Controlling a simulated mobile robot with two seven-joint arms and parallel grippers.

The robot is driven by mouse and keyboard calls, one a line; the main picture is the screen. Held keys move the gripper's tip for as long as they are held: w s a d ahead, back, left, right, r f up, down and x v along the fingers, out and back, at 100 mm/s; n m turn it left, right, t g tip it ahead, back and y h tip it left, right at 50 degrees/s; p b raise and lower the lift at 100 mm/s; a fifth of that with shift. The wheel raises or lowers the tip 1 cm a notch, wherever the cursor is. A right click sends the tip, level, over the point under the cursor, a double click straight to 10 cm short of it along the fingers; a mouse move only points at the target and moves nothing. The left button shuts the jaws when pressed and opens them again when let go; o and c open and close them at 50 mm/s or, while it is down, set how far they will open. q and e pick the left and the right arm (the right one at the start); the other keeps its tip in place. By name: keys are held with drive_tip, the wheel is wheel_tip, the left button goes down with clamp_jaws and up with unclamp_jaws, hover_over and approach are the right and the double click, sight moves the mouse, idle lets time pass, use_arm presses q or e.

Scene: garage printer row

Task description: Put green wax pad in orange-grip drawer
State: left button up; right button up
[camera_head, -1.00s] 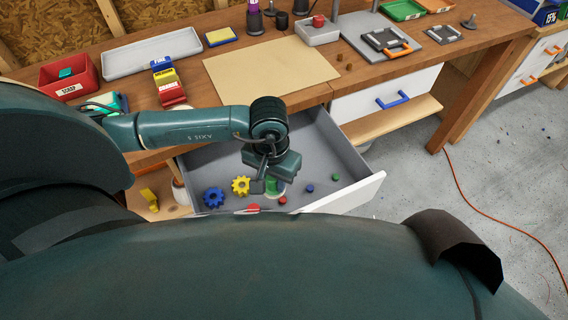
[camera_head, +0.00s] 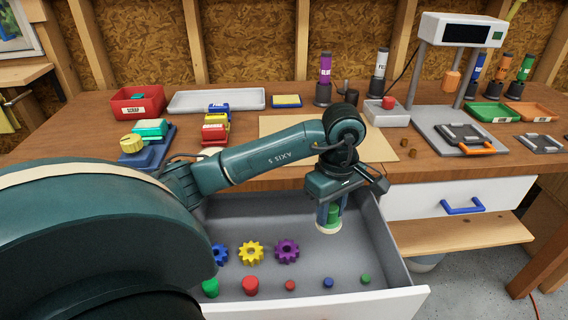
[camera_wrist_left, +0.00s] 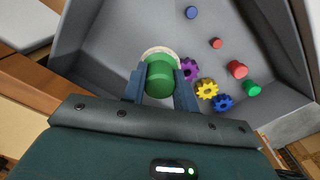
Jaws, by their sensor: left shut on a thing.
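The green wax pad (camera_head: 328,228) has a green cylindrical grip on a round cream base; it also shows in the left wrist view (camera_wrist_left: 159,78). My left gripper (camera_head: 331,212) points down with its fingers shut on the green grip. It holds the pad upright inside the open grey drawer (camera_head: 380,255), toward the back right. I cannot tell whether the base touches the drawer floor. The drawer's white front (camera_head: 330,305) shows only its top edge, so its grip colour is hidden. My right gripper is not in view.
In the drawer lie blue, yellow and purple gears (camera_head: 287,251) and several small red, blue and green pegs (camera_head: 250,285). A closed drawer with a blue grip (camera_head: 463,206) is on the right. The bench top holds a scrap bin (camera_head: 138,102), trays and bottles.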

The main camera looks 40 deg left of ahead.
use_arm(q)
drive_tip(key=shift+a+f+n, duration=0.2)
drive_tip(key=shift+f+n, duration=0.1)
drive_tip(key=shift+n, duration=0.2)
drive_tip(key=shift+s+a+f+b, duration=0.1)
drive_tip(key=shift+f+b, duration=0.15)
drive_tip(key=shift+b, duration=0.05)
hover_over(322, 253)
drive_tip(key=shift+n, duration=0.3)
wheel_tip(322, 253, down, 9)
drive_tip(key=shift+f, duration=0.1)
drive_tip(key=o, duration=0.9)
drive_tip(key=shift+f, duration=0.1)
wheel_tip(322, 253, up, 12)
drive_tip(key=shift+r, duration=0.15)
